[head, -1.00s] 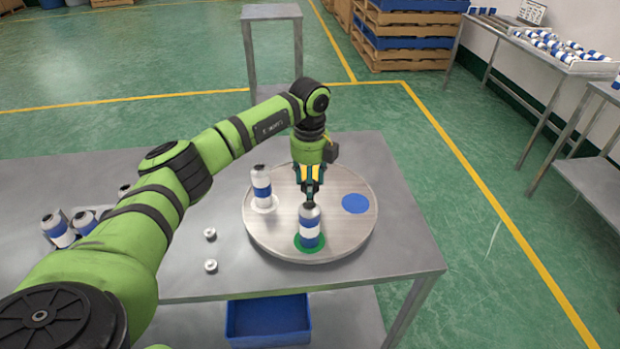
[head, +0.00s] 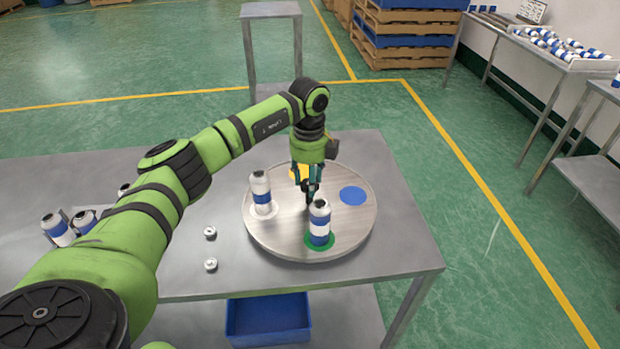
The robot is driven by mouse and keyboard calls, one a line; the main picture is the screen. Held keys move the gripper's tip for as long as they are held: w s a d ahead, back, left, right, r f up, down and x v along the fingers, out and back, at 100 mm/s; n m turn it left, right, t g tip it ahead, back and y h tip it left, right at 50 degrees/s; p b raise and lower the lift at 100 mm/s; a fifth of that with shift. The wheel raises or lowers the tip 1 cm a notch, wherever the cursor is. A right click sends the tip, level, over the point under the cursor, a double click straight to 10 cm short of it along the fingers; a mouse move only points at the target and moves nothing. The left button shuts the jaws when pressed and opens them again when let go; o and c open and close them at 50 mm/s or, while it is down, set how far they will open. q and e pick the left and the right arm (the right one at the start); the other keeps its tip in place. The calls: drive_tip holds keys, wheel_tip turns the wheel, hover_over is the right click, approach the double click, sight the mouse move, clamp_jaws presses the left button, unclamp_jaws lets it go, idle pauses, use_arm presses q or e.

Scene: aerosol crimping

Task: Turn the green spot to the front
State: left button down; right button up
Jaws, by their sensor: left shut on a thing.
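The round turntable (head: 275,235) sits on the metal table. Its green spot (head: 332,243) is at the front, right of the middle, with a blue and white can (head: 320,222) upright on it. Another blue and white can (head: 261,193) stands on a white spot (head: 272,210) at the left. The blue spot (head: 353,196) at the right is bare. My left gripper (head: 309,193) points down at the turntable's middle, shut on a dark central knob (head: 311,201), which the fingers partly hide. My right gripper is not in view.
Two small valve caps (head: 210,233) lie left of the turntable. Several cans (head: 60,230) stand at the table's left, partly behind my left arm. A blue bin (head: 268,320) is below the table. The table top (head: 405,250) right of the turntable is clear.

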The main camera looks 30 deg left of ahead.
sight(307, 182)
use_arm(q)
drive_tip(key=shift+w+a+r, duration=0.2)
drive_tip(key=shift+a+r, duration=0.05)
drive_tip(key=shift+a, duration=0.05)
drive_tip(key=c, duration=0.7)
unclamp_jaws()
drive_tip(key=shift+o, duration=0.2)
drive_tip(key=shift+a+f, duration=0.1)
drive_tip(key=shift+f, duration=0.1)
drive_tip(key=shift+d+r, duration=0.2)
drive_tip(key=shift+r, duration=0.25)
wheel_tip(307, 182, up, 11)
drive_tip(key=shift+a, duration=0.2)
drive_tip(key=shift+s, duration=0.1)
